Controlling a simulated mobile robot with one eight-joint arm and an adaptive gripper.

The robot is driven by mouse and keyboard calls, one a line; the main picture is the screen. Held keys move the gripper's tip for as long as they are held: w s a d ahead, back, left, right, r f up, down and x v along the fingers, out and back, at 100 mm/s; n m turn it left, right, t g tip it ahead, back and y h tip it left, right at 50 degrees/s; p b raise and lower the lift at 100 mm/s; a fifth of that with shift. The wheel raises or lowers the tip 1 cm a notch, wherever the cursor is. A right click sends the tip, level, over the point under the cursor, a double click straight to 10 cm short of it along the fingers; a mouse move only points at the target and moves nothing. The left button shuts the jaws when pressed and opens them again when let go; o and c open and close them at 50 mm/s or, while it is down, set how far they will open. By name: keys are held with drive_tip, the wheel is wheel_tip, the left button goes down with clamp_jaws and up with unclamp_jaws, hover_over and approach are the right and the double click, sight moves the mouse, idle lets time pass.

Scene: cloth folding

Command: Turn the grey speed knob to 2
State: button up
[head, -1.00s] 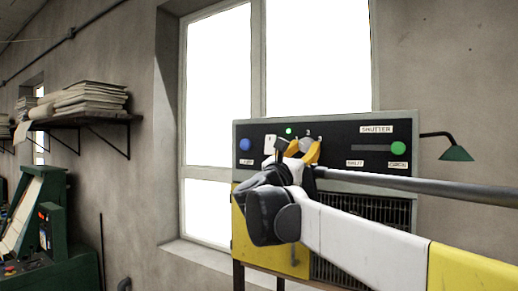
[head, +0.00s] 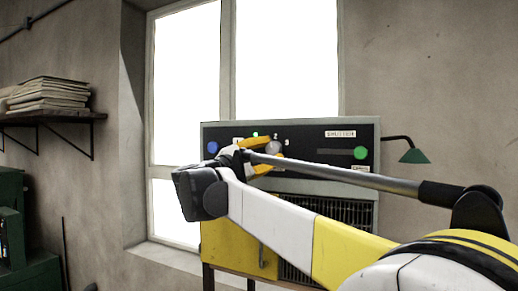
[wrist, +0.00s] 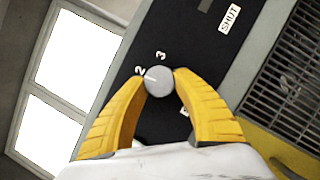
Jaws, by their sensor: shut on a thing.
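The grey speed knob (wrist: 159,81) is on the black panel (head: 312,135) of a machine in front of the window. It also shows in the head view (head: 273,147). In the wrist view a short pale mark on the knob lies toward the printed 2 (wrist: 140,71). A printed 3 (wrist: 161,56) stands farther round. My gripper (wrist: 159,83) has its yellow fingertips on either side of the knob, shut on it. In the head view my gripper (head: 262,155) reaches the knob from the left and below, and its fingers hide part of the dial.
A blue button (head: 213,148), a small green light (head: 255,133) and a green slider knob (head: 360,153) are on the same panel. A green lamp (head: 413,156) juts out at the right. A vent grille (wrist: 292,80) is beside the panel.

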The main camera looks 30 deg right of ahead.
drive_tip(key=shift+r+m+g, duration=0.15)
drive_tip(key=shift+m+g, duration=0.15)
drive_tip(key=shift+m, duration=0.7)
drive_tip(key=o, duration=1.3)
drive_tip(key=shift+w, duration=0.1)
drive_tip(key=shift+c, duration=0.2)
drive_tip(key=v, duration=1.2)
drive_tip(key=shift+r, duration=0.15)
